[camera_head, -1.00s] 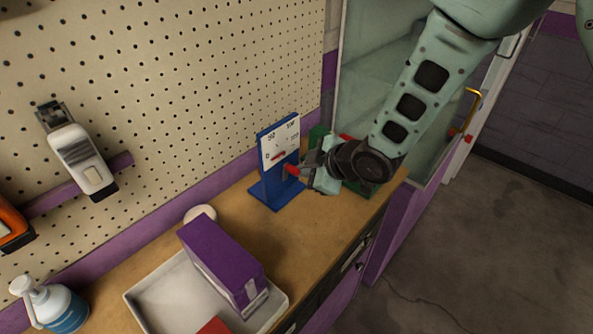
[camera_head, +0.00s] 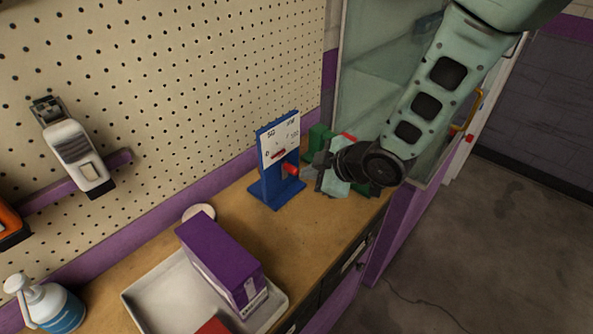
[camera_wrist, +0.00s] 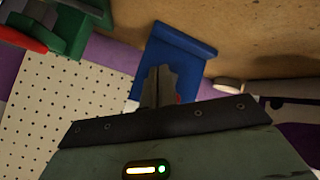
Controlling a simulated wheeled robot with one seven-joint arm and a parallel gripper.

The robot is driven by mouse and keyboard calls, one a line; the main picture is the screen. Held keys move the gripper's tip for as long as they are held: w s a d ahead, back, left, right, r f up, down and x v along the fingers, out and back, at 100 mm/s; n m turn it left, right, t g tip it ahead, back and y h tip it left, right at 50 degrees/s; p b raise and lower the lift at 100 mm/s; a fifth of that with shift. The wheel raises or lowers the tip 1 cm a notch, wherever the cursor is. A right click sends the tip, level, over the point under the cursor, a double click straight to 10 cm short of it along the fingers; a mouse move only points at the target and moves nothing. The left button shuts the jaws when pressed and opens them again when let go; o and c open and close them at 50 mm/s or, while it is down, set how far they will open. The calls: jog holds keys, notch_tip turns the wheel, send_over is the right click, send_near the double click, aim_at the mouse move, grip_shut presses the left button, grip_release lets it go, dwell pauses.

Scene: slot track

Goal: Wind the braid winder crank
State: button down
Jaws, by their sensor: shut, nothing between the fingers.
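A blue stand (camera_head: 268,190) stands upright on the wooden bench, with a white dial face (camera_head: 281,142), a red pointer and a red knob (camera_head: 290,169) sticking out of its front. I cannot tell whether the knob is the crank. The blue stand (camera_wrist: 180,50) also shows in the wrist view, partly behind my fingers. A green block-like thing (camera_head: 318,137) with a red part stands behind my gripper and is partly hidden; it shows again at the upper left of the wrist view (camera_wrist: 70,32). My gripper (camera_head: 312,171) is shut and empty, just right of the red knob and apart from it.
A purple box (camera_head: 215,255) leans in a white tray (camera_head: 150,297) at the front. A round pale disc (camera_head: 199,212) lies behind it. A pump bottle (camera_head: 52,308) stands at lower left. A pegboard (camera_head: 190,90) backs the bench; a glass cabinet (camera_head: 385,80) stands at right.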

jog(key=shift+s+d+b, duration=0.3)
jog(key=shift+s+d, duration=0.5)
jog(key=shift+d, duration=0.25)
jog(key=shift+s+d+b, duration=0.25)
jog(key=shift+s+d, duration=0.55)
jog(key=shift+d, duration=0.25)
jog(key=s+d+r+m+g+h, duration=0.2)
jog(key=s+d+r+m, duration=0.1)
jog(key=s, duration=0.4)
jog(key=s+d+r+m+g+h, duration=0.2)
jog(key=s+d+r+m, duration=0.1)
jog(key=s, duration=0.5)
jog(key=s+d+r+m+g+h, duration=0.2)
jog(key=s+d+r+m+h, duration=0.1)
jog(key=s, duration=0.5)
jog(key=shift+s+d+r+m, duration=0.15)
jog(key=shift+d+r+m, duration=0.4)
jog(key=shift+r+m, duration=0.1)
